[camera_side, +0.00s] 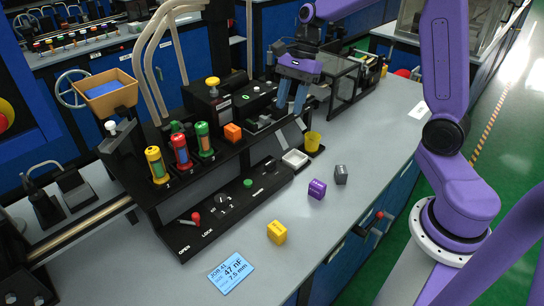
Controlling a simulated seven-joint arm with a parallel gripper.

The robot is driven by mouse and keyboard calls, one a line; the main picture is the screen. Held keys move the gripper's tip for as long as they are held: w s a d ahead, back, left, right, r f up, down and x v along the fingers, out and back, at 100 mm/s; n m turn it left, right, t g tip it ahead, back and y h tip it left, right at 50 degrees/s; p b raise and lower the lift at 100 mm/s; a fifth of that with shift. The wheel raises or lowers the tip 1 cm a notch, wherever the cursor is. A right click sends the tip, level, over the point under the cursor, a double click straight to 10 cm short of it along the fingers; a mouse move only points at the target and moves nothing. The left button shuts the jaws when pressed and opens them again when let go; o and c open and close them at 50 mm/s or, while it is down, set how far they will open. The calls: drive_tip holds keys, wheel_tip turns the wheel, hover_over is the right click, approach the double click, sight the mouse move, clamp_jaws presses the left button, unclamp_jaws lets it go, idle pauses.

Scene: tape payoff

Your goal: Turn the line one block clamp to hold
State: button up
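My purple gripper (289,108) hangs over the right part of the black console (235,192). Its two grey-blue fingers stand apart with nothing visible between them. On the console's lower front, a red-knobbed lever (195,217) sits near the words OPEN and LOCK. A round dial (222,203) and a green button (248,183) lie to its right. No label that I can read says clamp or hold, so I cannot tell which control is the line one block clamp. My gripper is well away from the lever, behind and right of it. The spot under the fingers is partly hidden.
Yellow, red and green canisters (181,151) and an orange block (232,132) stand on the console. The bench's right front is mostly clear.

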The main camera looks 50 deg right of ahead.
drive_tip(key=w+d+m, duration=0.2)
approach(270, 162)
drive_tip(key=x, duration=0.8)
drive_tip(key=shift+f, duration=0.25)
clamp_jaws()
